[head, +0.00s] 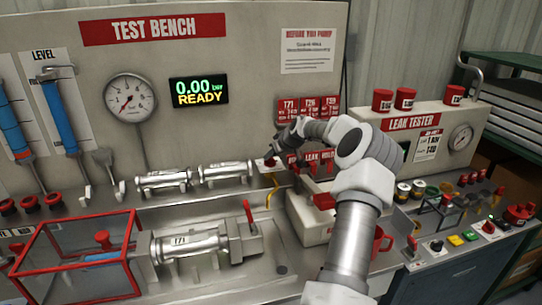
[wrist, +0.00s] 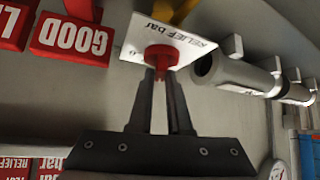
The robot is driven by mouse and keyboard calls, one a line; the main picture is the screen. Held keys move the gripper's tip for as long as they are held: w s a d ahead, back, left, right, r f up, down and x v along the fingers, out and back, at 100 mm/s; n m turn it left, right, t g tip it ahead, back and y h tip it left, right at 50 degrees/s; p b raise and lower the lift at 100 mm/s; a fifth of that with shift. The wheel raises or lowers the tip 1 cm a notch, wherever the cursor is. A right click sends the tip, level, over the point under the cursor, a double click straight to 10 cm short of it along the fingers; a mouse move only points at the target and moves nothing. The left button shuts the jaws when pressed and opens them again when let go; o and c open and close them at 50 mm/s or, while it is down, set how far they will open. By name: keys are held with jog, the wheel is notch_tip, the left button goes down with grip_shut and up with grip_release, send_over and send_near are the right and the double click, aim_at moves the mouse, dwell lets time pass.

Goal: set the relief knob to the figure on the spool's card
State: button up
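The red relief knob (wrist: 161,57) sits on a white plate marked "RELIEF bar" (wrist: 190,47) in the wrist view. My gripper (wrist: 160,74) points at it, with its fingertips close together on either side of the knob's narrow red grip. It appears closed on that grip. The knob's setting cannot be read. In the head view my gripper (head: 277,153) is at the bench's back ledge, by the knob (head: 269,162). A metal spool marked T71 (head: 187,243) lies in the clamp fixture. Red cards headed T71 (head: 289,106), T26 and T29 hang on the panel; their figures are too small to read.
Two metal spools (head: 165,180) lie on the ledge left of the knob. The display (head: 199,90) reads 0.00 bar, READY. A red-framed guard (head: 75,262) stands at front left. A red GOOD box (wrist: 70,40) is near the knob. The leak tester (head: 425,135) stands at right.

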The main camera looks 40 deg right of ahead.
jog(key=o, duration=0.4)
jog(key=shift+f, duration=0.1)
jog(key=b+v, duration=0.1)
jog(key=v, duration=1.6)
jog(key=shift+s, duration=0.2)
